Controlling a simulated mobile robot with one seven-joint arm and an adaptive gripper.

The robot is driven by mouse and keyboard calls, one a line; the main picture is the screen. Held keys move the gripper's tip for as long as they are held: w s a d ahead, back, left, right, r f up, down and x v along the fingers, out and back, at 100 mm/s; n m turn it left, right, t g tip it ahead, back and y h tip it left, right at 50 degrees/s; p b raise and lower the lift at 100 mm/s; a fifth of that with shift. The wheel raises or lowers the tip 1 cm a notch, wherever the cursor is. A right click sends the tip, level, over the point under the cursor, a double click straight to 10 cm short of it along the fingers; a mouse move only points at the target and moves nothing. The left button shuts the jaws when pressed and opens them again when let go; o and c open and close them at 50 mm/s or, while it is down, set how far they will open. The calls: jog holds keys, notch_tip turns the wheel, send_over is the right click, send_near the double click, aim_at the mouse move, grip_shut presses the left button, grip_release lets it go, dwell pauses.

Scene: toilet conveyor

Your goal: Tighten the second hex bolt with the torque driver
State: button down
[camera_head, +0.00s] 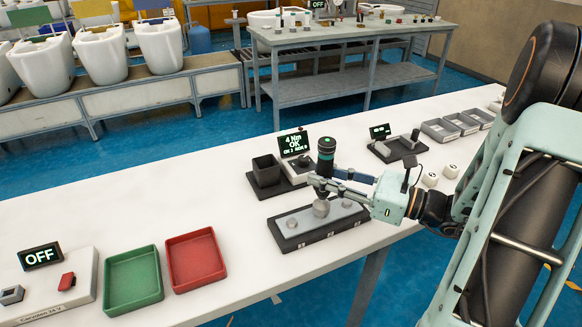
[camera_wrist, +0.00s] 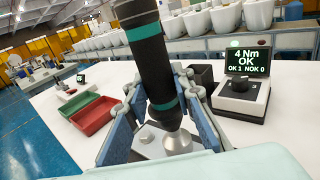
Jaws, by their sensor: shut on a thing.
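The black torque driver (camera_head: 326,150) with green bands stands roughly upright, and in the wrist view (camera_wrist: 150,58) it looks tilted. My gripper (camera_head: 325,182) is shut around its lower body. Below it is a dark fixture with a light metal plate (camera_head: 305,228). A hex bolt (camera_head: 291,223) shows at the plate's left and another bolt (camera_head: 346,202) at its right. The driver's silver lower end (camera_head: 321,208) is over the middle of the plate and hides what lies under it; contact with a bolt cannot be told. The controller screen (camera_head: 294,143) reads "4 Nm OK, OK 1 NOK 0".
A dark square holder (camera_head: 265,171) stands beside the controller behind the fixture. A green tray (camera_head: 133,280), a red tray (camera_head: 196,260) and an "OFF" display (camera_head: 41,257) are at the left. Grey bins (camera_head: 440,131) and white blocks (camera_head: 451,170) are at the right. White table is clear between.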

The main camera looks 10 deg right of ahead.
aim_at(326, 160)
jog(key=shift+r+p, duration=1.6)
jog(key=shift+r, duration=0.55)
